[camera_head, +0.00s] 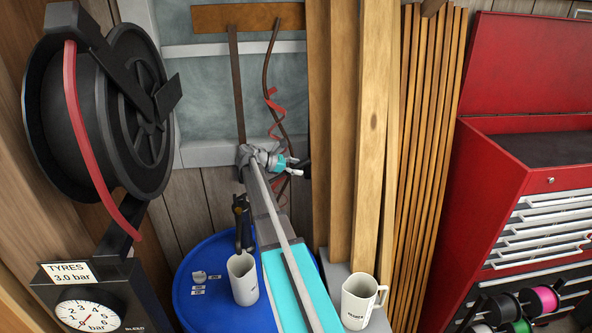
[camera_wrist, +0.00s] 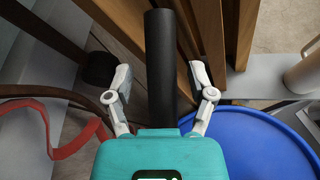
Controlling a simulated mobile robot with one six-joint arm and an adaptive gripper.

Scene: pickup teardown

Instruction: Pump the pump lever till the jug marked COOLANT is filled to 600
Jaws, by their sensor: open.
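My gripper (camera_head: 297,172) is open, its white fingers spread. In the wrist view a black cylindrical grip (camera_wrist: 160,65), which looks like the pump lever's end, lies between the fingertips, with a gap on each side. In the head view only a dark bit of it (camera_head: 306,167) shows past my fingers; the rest is hidden. A white jug (camera_head: 243,280) stands upright on the blue drum (camera_head: 190,262), under a dark spout-like part (camera_head: 242,222). No mark or fill level is readable on it. A second white jug (camera_head: 358,302) with a handle bears dark lettering too small to read surely.
Upright wooden planks (camera_head: 371,120) stand close right of my gripper. A red strap (camera_head: 273,105) hangs behind it and shows in the wrist view (camera_wrist: 75,140). A hose reel (camera_head: 110,110) and a tyre gauge box (camera_head: 92,300) are left; a red tool chest (camera_head: 500,165) is right.

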